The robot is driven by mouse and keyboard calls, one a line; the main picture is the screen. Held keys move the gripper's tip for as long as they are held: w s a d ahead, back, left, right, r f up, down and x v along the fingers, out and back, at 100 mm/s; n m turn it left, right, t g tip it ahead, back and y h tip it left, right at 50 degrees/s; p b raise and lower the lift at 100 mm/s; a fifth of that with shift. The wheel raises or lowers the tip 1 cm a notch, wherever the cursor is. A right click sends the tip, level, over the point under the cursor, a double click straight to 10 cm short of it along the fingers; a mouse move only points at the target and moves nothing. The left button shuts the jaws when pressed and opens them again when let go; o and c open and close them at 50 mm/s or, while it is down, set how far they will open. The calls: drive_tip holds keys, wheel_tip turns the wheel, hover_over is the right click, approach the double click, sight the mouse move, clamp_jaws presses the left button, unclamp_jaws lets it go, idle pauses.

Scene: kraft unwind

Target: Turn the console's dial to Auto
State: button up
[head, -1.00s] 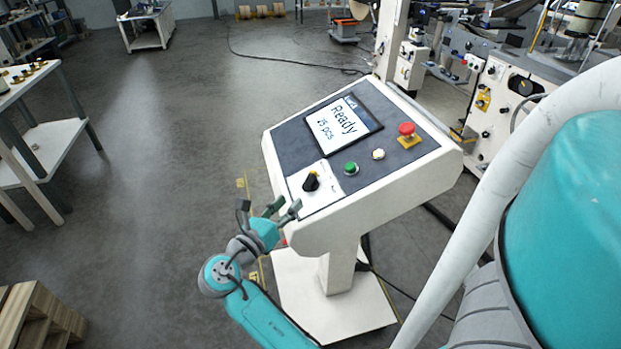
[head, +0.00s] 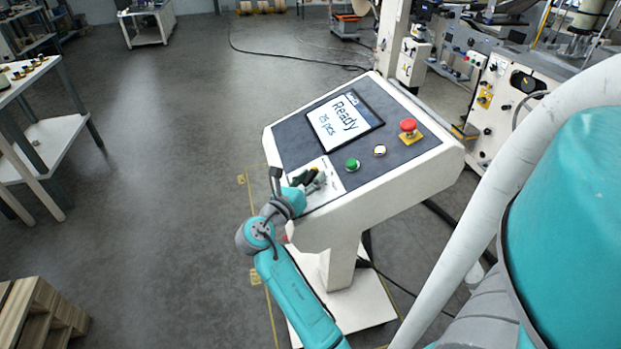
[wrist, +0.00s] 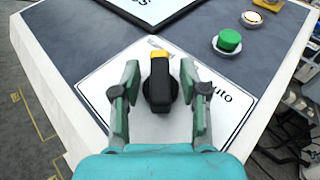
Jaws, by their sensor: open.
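The console (head: 375,180) is white with a dark sloped panel and a screen (head: 343,121) reading "Ready 25 pcs". Its dial (wrist: 160,85) is a black knob with a yellow tip on a white label plate, seen in the wrist view. The yellow tip points toward the screen, up in that view. The word "Auto" (wrist: 219,94) is printed to the right of the dial, partly hidden by a finger. My gripper (wrist: 158,90) is open, with one finger on each side of the dial and a visible gap to each. In the head view my gripper (head: 312,179) largely hides the dial.
A green button (head: 352,165), a white button (head: 379,151) and a red emergency stop (head: 408,126) sit right of the dial. A table (head: 35,80) stands at the left, and wooden pallets (head: 40,312) lie at lower left. The floor left of the console is open.

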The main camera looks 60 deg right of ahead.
drive_tip(key=shift+c, duration=0.3)
drive_tip(key=c, duration=0.7)
drive_tip(key=shift+c, duration=0.2)
drive_tip(key=shift+m+g, duration=0.3)
drive_tip(key=m+g, duration=0.4)
drive_tip(key=g, duration=0.1)
drive_tip(key=shift+w+y, duration=0.15)
drive_tip(key=shift+y, duration=0.25)
drive_tip(key=m+g+y, duration=0.2)
drive_tip(key=m+g, duration=0.1)
drive_tip(key=m+g+y, duration=0.2)
drive_tip(key=m+g, duration=0.1)
drive_tip(key=shift+m+g, duration=0.3)
drive_tip(key=shift+m, duration=0.1)
drive_tip(key=shift+m+y, duration=0.3)
